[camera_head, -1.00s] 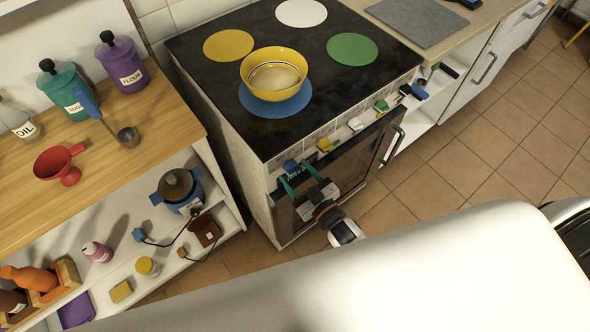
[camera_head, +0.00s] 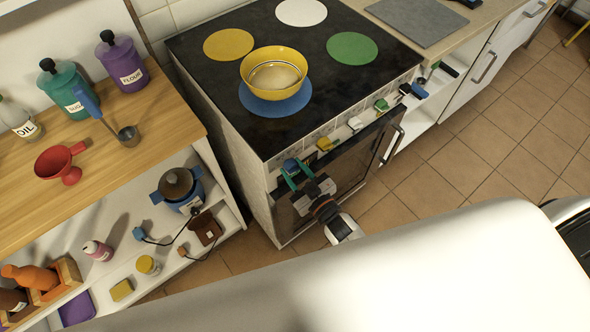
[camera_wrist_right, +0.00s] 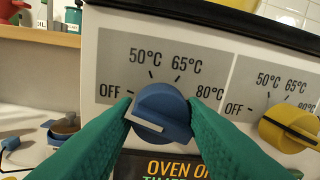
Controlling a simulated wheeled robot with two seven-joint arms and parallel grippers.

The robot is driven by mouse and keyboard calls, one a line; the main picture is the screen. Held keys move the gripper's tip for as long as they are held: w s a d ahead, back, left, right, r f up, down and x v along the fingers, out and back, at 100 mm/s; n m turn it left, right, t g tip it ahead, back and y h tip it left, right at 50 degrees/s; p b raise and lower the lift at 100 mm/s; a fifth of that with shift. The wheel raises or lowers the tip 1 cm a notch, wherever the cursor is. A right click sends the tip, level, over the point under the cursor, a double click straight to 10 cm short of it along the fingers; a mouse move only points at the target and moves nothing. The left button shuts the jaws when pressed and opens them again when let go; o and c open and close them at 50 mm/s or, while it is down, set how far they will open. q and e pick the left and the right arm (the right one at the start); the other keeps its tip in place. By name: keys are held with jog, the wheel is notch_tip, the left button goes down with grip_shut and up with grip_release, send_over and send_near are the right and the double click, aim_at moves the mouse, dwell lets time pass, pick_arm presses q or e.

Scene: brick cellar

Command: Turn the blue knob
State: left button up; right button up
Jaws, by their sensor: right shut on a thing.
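The blue knob (camera_head: 290,165) is the leftmost knob on the stove front; it also shows large in the right wrist view (camera_wrist_right: 165,103). Its white pointer bar lies low on its face, with one end at the left, below the OFF mark. The labels around it read OFF, 50°C, 65°C and 80°C. My right gripper (camera_head: 297,174) has its teal fingers on both sides of the knob, shut on it; the fingertips also show in the right wrist view (camera_wrist_right: 162,115). My left gripper is not in view.
Yellow (camera_head: 325,144), white (camera_head: 355,124) and green (camera_head: 381,105) knobs follow to the right. A yellow bowl (camera_head: 273,71) stands on the blue burner disc (camera_head: 275,100). The oven handle (camera_head: 393,146) is right of my gripper. A wooden counter with canisters is at the left.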

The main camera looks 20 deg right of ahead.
jog(key=m+p, duration=0.1)
jog(key=m, duration=0.3)
jog(key=shift+r+p, duration=0.1)
jog(key=shift+p, duration=0.2)
jog(key=m, duration=0.2)
jog(key=shift+m, duration=0.3)
jog(key=shift+m+p, duration=0.3)
jog(key=shift+m, duration=1)
jog(key=o, duration=1)
